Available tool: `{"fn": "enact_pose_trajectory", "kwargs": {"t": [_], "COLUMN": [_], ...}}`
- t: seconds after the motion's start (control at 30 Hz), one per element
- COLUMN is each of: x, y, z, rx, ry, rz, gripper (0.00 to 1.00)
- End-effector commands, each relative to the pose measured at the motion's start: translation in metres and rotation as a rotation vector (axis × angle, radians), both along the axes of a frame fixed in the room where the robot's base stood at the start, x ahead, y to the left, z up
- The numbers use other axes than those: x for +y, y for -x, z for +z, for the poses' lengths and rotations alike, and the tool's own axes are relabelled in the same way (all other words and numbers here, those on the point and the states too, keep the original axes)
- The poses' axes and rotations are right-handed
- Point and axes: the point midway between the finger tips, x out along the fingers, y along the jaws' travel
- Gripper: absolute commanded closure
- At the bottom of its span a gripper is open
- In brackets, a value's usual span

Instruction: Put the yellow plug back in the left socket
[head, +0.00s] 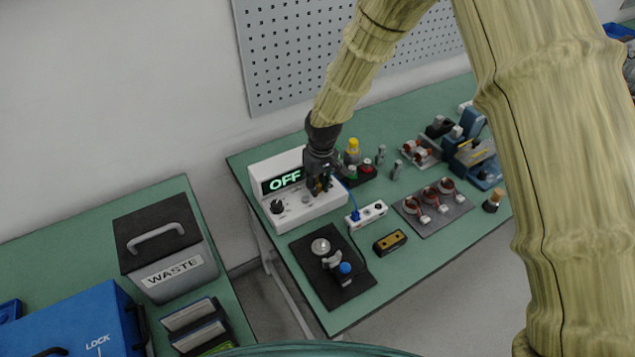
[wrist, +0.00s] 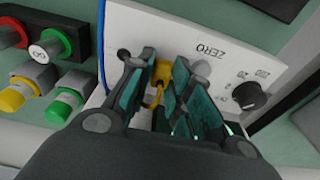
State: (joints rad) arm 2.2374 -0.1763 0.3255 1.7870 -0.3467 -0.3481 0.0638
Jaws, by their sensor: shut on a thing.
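The yellow plug (wrist: 162,72) is between the fingers of my gripper (wrist: 158,95), with a short loop of yellow lead below it. My gripper (head: 320,188) is shut on it, close in front of the white tester (head: 335,200), whose display reads OFF. In the wrist view the plug is beside the tester's panel (wrist: 215,30), near the word ZERO. I cannot tell whether it touches the panel or sits in a socket. The fingers hide the left socket. In the head view only a little yellow shows between the fingers.
A blue cable (head: 352,203) runs to a white socket strip (head: 367,215) in front of the tester. A black knob (wrist: 250,95) is on the panel. Coloured-capped parts (wrist: 62,105) stand beside the tester. A black mat (head: 308,277) and a tray of coils (head: 440,221) lie nearer.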

Motion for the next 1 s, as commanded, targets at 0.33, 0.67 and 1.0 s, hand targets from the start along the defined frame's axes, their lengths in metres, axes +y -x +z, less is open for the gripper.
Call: {"fn": "enact_pose_trajectory", "kwargs": {"t": [0.33, 0.67, 1.0], "x": [0.0001, 0.0001, -0.0003], "y": [0.0001, 0.0002, 0.0005], "z": [-0.0045, -0.0045, 0.0042], "rx": [0.000, 0.000, -0.001], "ry": [0.000, 0.000, -0.001], "rz": [0.000, 0.000, 0.000], "gripper": [0.96, 0.55, 0.55]}}
